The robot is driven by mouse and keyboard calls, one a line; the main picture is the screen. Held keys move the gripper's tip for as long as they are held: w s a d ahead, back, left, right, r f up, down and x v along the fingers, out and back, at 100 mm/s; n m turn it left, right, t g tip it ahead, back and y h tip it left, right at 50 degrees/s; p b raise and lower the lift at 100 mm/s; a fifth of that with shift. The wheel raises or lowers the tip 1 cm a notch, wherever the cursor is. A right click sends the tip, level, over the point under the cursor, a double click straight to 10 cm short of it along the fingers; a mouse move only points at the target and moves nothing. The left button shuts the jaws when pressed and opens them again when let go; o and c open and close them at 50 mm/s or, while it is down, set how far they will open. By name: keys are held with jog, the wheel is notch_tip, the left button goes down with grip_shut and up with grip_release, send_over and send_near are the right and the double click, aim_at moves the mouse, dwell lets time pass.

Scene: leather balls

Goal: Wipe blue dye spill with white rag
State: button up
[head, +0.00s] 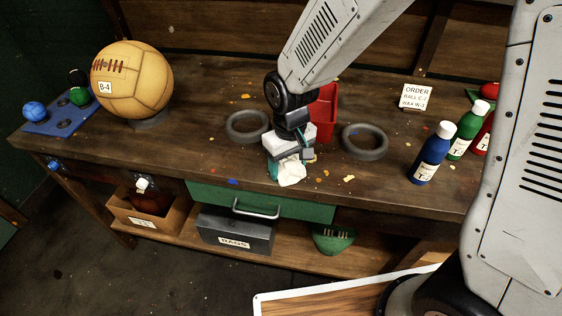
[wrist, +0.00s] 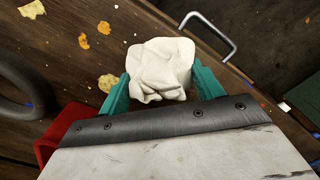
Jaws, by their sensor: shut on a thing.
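The white rag (head: 291,173) is bunched up between the fingers of my gripper (head: 286,160), over the front part of the workbench. In the wrist view the crumpled rag (wrist: 160,66) sits between the two green fingers of my gripper (wrist: 160,88), which are shut on it. I cannot tell whether the rag touches the bench top. A small blue mark (head: 233,181) shows at the bench's front edge, left of the rag; I cannot tell if it is the dye spill. Anything under the rag is hidden.
A red bin (head: 324,112) stands behind my gripper, between two dark rings (head: 247,126) (head: 365,141). A blue bottle (head: 432,153) and a green bottle (head: 468,132) stand at right. A tan ball (head: 132,80) is at left. The green drawer (head: 310,206) has a metal handle.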

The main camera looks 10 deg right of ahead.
jog(key=shift+d+r, duration=0.25)
jog(key=shift+d, duration=0.05)
jog(key=shift+r, duration=0.9)
notch_tip(320, 180, up, 2)
jog(key=shift+s+a, duration=0.1)
jog(key=shift+a, duration=0.05)
jog(key=shift+r, duration=1.95)
jog(key=shift+f, duration=0.15)
